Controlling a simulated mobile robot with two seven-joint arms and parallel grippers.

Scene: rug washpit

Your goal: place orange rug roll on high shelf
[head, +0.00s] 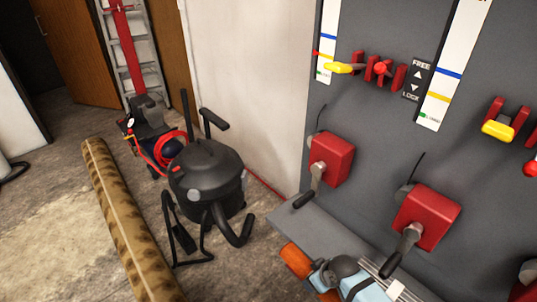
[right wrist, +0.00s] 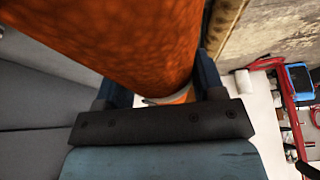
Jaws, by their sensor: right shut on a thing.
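The orange rug roll (head: 296,261) shows at the bottom of the head view, partly cut off and hidden by my right gripper (head: 322,276). In the right wrist view the mottled orange roll (right wrist: 125,40) fills the top middle. It lies between the two dark blue fingers of my right gripper (right wrist: 158,88), which is shut on it. A pale band shows at the roll's near end. The roll is beside the front of a grey ledge (head: 335,238). I cannot make out a high shelf. My left gripper is not in view.
A grey panel (head: 375,130) with red boxes and levers stands at right. A black vacuum (head: 207,175) stands on the floor at centre. A long brown patterned roll (head: 122,215) lies at left. A ladder (head: 128,45) leans behind.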

